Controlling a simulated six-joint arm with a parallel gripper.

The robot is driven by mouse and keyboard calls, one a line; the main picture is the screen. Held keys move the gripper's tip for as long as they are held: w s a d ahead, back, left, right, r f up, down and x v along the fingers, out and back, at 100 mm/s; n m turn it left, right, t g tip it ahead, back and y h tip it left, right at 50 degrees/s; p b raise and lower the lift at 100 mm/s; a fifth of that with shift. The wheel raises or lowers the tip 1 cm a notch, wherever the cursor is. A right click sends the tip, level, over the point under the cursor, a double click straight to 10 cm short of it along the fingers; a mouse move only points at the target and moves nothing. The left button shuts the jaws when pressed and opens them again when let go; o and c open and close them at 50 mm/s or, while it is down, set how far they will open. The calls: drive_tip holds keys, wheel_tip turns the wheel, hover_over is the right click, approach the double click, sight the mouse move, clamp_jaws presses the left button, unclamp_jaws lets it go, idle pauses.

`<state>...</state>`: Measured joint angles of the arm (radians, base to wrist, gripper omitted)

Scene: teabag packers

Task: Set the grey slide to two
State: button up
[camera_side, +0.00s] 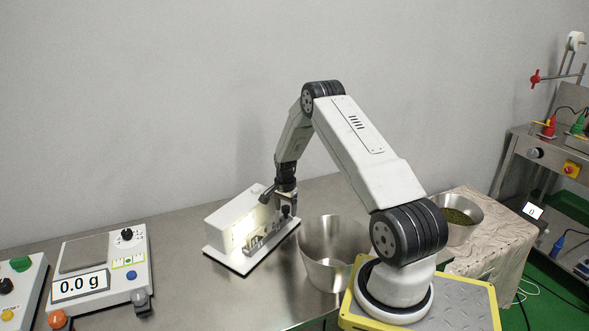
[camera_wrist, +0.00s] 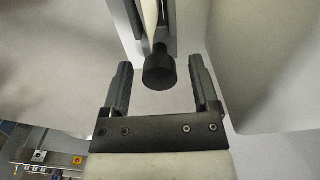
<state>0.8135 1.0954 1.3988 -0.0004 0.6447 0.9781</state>
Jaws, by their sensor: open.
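A white box-shaped device (camera_side: 232,222) stands on a white base plate on the steel table, with small fittings along its front. In the wrist view a black round knob (camera_wrist: 160,72) stands out from a grey slotted track on a white face. I take this knob to be the handle of the grey slide; its scale and number cannot be read. My gripper (camera_side: 287,208) is at the right end of the device, pointing down. In the wrist view my gripper (camera_wrist: 160,62) is open, one finger on each side of the knob, with visible gaps.
A steel bowl (camera_side: 318,268) stands just right of the device, close to my arm. A scale (camera_side: 98,265) reading 0.0 g sits at the left. A bowl of green leaves (camera_side: 462,212) stands on a cloth-covered surface at the right. Bare table lies left of the device.

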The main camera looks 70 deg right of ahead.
clamp_jaws()
idle(1.4)
